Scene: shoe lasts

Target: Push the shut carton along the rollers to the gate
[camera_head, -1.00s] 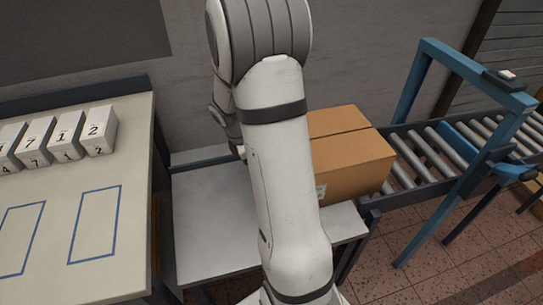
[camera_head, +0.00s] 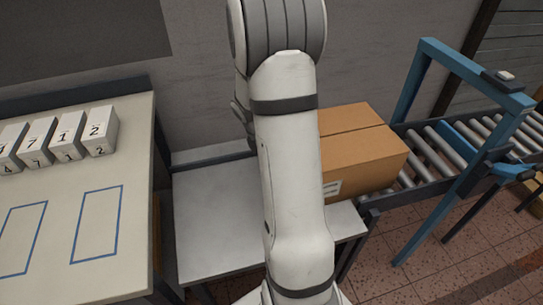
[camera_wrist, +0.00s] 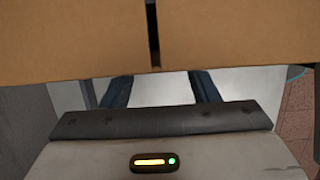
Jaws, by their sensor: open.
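The shut carton (camera_head: 365,155) is brown, with a seam along its top and a white label low on its near side. It stands at the right end of the grey metal table (camera_head: 215,215), its right part over the start of the rollers (camera_head: 435,150). The blue gate frame (camera_head: 470,75) stands over the rollers to the right. In the wrist view the carton (camera_wrist: 70,40) fills the top, close before my gripper (camera_wrist: 158,85). The two dark fingers are apart with nothing between them. Whether they touch the carton I cannot tell. My arm hides the carton's left part in the head view.
A pale table (camera_head: 130,160) at left carries several white numbered boxes (camera_head: 70,135) and blue outlined rectangles. A grey wall runs behind. A blue bar (camera_head: 460,140) lies across the rollers by the gate. Rollers between carton and gate look clear.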

